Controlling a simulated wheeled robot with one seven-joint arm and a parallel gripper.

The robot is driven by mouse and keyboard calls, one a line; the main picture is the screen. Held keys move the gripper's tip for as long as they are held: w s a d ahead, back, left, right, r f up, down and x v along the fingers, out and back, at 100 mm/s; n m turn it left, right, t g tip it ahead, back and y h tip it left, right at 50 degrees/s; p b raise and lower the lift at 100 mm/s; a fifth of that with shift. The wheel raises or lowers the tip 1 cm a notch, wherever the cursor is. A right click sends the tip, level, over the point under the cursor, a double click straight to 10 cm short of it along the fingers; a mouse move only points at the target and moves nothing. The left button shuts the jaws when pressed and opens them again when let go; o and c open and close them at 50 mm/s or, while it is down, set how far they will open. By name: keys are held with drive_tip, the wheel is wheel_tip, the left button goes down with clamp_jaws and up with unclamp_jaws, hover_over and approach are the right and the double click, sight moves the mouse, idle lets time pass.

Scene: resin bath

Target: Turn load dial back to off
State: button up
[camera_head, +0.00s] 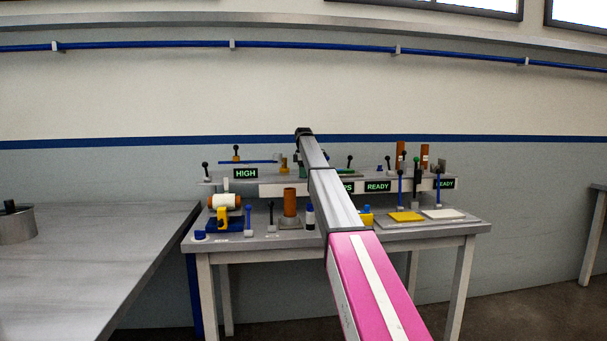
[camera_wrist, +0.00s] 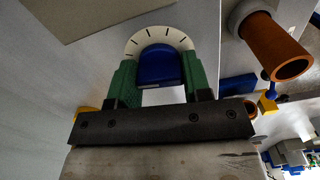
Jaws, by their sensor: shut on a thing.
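The load dial shows in the wrist view as a blue knob (camera_wrist: 158,66) in front of a white half-round scale (camera_wrist: 157,35) with dark tick marks. My gripper (camera_wrist: 157,78) has one green finger on each side of the knob and is shut on it. The knob's pointer mark cannot be made out, so its setting is unclear. In the head view my arm reaches to the bench and hides the dial and most of my gripper.
The grey workbench (camera_head: 450,229) carries an orange-brown cylinder (camera_head: 290,202), a white roller (camera_head: 224,201), a yellow plate (camera_head: 406,217) and several upright levers. Displays read HIGH (camera_head: 245,173) and READY (camera_head: 377,186). Another orange-brown cylinder (camera_wrist: 280,50) stands right of my gripper. A grey table (camera_head: 90,255) is at left.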

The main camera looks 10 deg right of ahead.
drive_tip(key=shift+n, duration=0.7)
drive_tip(key=o, duration=0.9)
drive_tip(key=shift+r, duration=0.15)
wheel_tip(320, 180, up, 11)
drive_tip(key=shift+f, duration=0.2)
